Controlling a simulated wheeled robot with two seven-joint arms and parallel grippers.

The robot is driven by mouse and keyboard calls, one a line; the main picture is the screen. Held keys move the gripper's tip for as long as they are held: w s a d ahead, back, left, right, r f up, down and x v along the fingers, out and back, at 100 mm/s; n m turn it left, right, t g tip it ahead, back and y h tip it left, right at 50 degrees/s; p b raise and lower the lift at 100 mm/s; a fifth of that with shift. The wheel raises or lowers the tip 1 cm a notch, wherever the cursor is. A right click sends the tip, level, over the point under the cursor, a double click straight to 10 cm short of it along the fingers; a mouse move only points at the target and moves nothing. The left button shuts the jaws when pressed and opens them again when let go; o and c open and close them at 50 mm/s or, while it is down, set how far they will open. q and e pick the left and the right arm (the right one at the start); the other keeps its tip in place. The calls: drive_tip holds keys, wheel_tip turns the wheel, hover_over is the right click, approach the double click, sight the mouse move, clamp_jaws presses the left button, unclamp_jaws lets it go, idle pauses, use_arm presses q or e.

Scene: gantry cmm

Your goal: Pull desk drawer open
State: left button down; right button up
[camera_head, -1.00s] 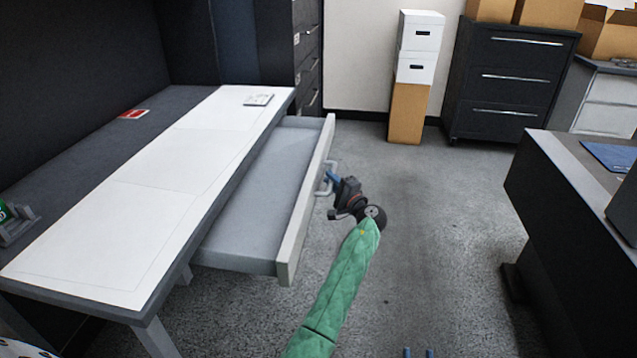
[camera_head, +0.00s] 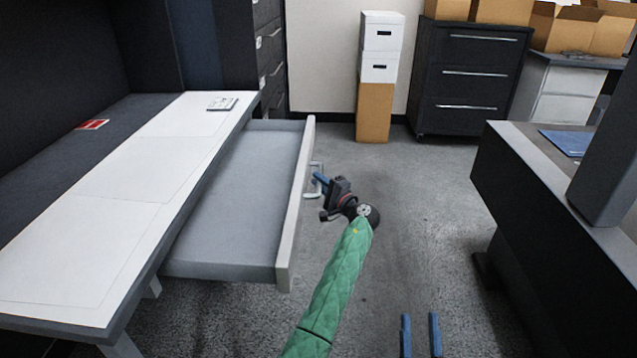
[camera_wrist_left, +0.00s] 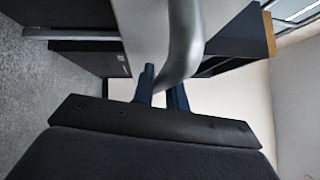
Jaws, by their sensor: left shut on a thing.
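The desk drawer (camera_head: 240,215) is well out from under the white-topped desk (camera_head: 130,190). Its grey tray looks empty, and its pale front panel (camera_head: 294,220) faces right. A bent metal handle (camera_head: 321,191) sits on the outside of that panel. My left gripper (camera_head: 318,180) is shut on the handle, its blue fingers on either side of the bar. In the left wrist view the curved handle (camera_wrist_left: 184,45) runs between the fingertips (camera_wrist_left: 162,88). My right gripper (camera_head: 420,318) shows at the bottom edge, its two blue fingers apart with nothing between them.
A dark desk (camera_head: 520,210) with a blue folder (camera_head: 568,142) stands at right. A black drawer cabinet (camera_head: 470,75) and stacked boxes (camera_head: 375,110) stand at the back wall. Grey carpet (camera_head: 410,190) is clear between the two desks.

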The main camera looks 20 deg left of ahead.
use_arm(q)
drive_tip(key=shift+f, duration=0.1)
drive_tip(key=c, duration=1.4)
unclamp_jaws()
drive_tip(key=shift+d, duration=0.15)
